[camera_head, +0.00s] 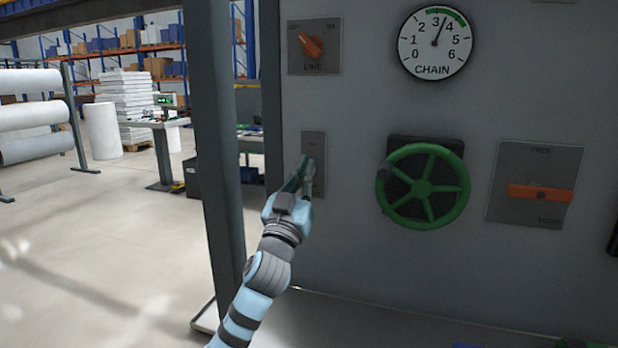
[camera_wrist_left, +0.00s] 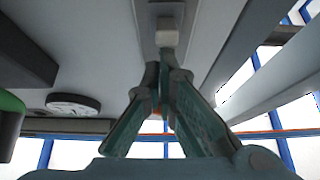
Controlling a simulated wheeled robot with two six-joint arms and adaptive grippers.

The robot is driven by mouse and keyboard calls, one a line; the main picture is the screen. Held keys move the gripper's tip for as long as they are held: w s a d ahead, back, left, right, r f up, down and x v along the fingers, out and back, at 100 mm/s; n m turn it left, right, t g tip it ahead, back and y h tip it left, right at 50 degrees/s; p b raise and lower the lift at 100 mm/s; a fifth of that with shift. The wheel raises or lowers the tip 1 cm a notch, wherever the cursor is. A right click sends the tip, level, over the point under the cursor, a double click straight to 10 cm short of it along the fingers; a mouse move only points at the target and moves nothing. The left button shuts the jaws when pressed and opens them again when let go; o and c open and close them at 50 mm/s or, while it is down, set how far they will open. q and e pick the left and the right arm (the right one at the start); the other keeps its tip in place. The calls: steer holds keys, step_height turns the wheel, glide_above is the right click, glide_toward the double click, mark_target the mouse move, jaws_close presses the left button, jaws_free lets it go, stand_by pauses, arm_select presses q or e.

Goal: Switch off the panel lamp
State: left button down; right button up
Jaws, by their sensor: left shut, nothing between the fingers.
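A narrow grey switch plate (camera_head: 314,143) is set on the panel, left of the green handwheel. My left gripper (camera_head: 306,162) is in front of this plate, shut and empty, and hides its middle. In the left wrist view a small pale rocker or button (camera_wrist_left: 167,32) sits on the plate, just beyond the closed fingertips (camera_wrist_left: 163,70). I cannot tell whether the fingertips touch it. No lit lamp is clearly visible. My right gripper is not in view.
The panel also carries an orange LINE knob (camera_head: 312,46), a CHAIN gauge (camera_head: 435,42), a green handwheel (camera_head: 423,186) and an orange FREE/TIGHT handle (camera_head: 540,193). A grey post (camera_head: 214,130) stands left of my left arm. Open floor lies further left.

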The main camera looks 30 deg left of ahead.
arm_select(q)
steer(key=s+r+v, duration=0.1)
steer(key=v, duration=0.8)
steer(key=shift+s+r, duration=0.2)
steer(key=shift+r, duration=0.15)
steer(key=shift+d, duration=0.1)
